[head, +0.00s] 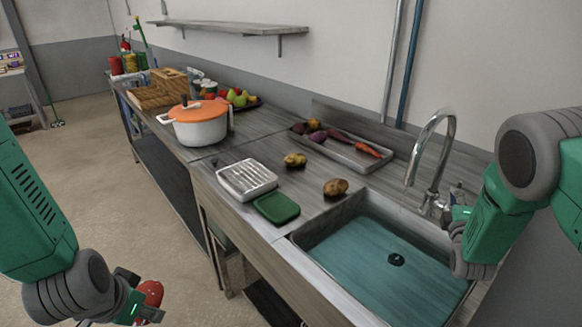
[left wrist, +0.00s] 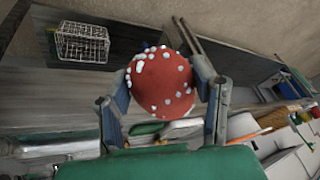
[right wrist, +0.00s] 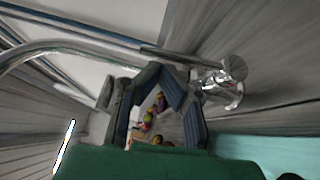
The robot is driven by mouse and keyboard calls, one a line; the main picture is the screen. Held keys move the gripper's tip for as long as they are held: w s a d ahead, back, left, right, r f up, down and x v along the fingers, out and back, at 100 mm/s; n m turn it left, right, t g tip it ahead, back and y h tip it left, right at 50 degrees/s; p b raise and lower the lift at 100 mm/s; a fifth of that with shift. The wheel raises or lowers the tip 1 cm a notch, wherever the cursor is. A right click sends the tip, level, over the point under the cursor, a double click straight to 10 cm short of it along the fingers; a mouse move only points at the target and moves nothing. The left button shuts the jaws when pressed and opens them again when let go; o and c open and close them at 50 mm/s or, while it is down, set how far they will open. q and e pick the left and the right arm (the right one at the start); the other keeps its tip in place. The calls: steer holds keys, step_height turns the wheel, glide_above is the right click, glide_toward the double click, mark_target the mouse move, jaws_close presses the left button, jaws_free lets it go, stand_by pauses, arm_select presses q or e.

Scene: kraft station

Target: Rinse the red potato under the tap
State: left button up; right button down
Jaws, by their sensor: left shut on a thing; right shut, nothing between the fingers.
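The red potato (head: 151,292) is round with white specks. My left gripper (head: 140,300) is shut on it, low at the left of the head view, in front of the counter and away from the sink. The left wrist view shows the potato (left wrist: 160,84) between the fingers. The curved metal tap (head: 432,150) stands behind the teal sink (head: 360,250); no stream shows from its spout. My right gripper (head: 460,210) is beside the tap's base, its fingers partly hidden by my arm. In the right wrist view my right gripper (right wrist: 160,75) is shut and empty, with the tap (right wrist: 130,50) close by.
A green sponge (head: 276,207) and a white rack (head: 246,179) are at the counter's front edge. A tray of vegetables (head: 345,150) lies at the back. An orange-lidded pot (head: 199,125) stands further left.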

arm_select(q)
steer(key=shift+w+a, duration=0.1)
steer(key=shift+a, duration=0.05)
arm_select(e)
steer(key=shift+w+d, duration=0.1)
steer(key=shift+w, duration=0.15)
arm_select(q)
steer(key=shift+f+b, duration=0.6)
steer(key=shift+f, duration=0.15)
steer(key=shift+a, duration=0.15)
arm_select(e)
steer(key=shift+w+d+r+g, duration=0.45)
steer(key=shift+w+d, duration=0.1)
steer(key=shift+d, duration=0.2)
steer(key=shift+d+m, duration=0.1)
steer(key=shift+m, duration=0.2)
